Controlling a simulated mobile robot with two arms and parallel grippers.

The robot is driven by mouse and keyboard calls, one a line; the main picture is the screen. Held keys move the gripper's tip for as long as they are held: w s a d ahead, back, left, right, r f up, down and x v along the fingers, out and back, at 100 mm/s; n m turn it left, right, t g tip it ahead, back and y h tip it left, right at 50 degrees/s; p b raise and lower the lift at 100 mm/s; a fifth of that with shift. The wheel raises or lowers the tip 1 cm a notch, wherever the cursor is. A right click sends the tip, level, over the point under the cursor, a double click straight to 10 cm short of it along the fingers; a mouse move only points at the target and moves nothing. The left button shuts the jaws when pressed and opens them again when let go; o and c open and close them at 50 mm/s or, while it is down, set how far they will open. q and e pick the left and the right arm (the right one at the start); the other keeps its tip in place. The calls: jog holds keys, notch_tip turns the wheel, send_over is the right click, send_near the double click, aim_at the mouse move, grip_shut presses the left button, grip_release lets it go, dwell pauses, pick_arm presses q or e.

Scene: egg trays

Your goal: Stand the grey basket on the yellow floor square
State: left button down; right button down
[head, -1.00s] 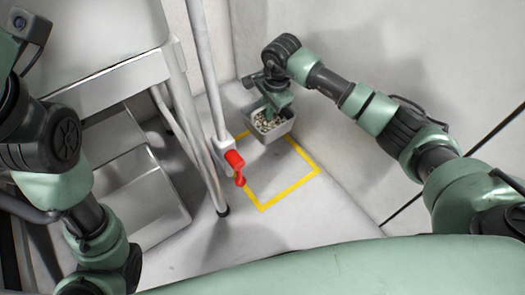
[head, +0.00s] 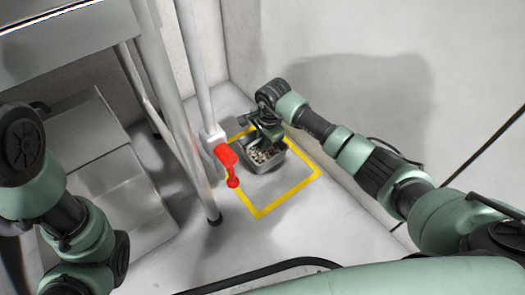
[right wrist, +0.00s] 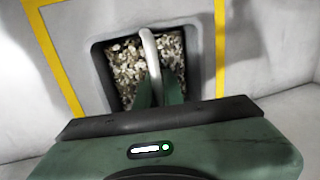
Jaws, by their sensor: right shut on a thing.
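The grey basket (head: 268,168), filled with small pale and brown bits, is over the back part of the yellow floor square (head: 292,198). My right gripper (head: 264,135) is above it, shut on its handle. In the right wrist view the fingers (right wrist: 157,88) close around the grey bar handle, and the basket's rim (right wrist: 101,72) shows between two yellow lines. I cannot tell whether the basket's bottom touches the floor. My left arm is at the left edge of the head view; its gripper is out of view.
A red valve handle (head: 227,158) on a white pipe (head: 200,80) stands at the square's left edge. A metal rack with a leg (head: 180,120) is left of it. Walls close in behind and to the right. The front part of the square is bare.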

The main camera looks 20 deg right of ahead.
aim_at(261, 153)
notch_tip(261, 153, down, 3)
jog(key=shift+f+b, duration=0.2)
jog(key=shift+b, duration=0.6)
jog(key=shift+r, duration=0.1)
jog(key=c, duration=1.9)
grip_release()
jog(key=o, duration=0.4)
jog(key=shift+c, duration=0.2)
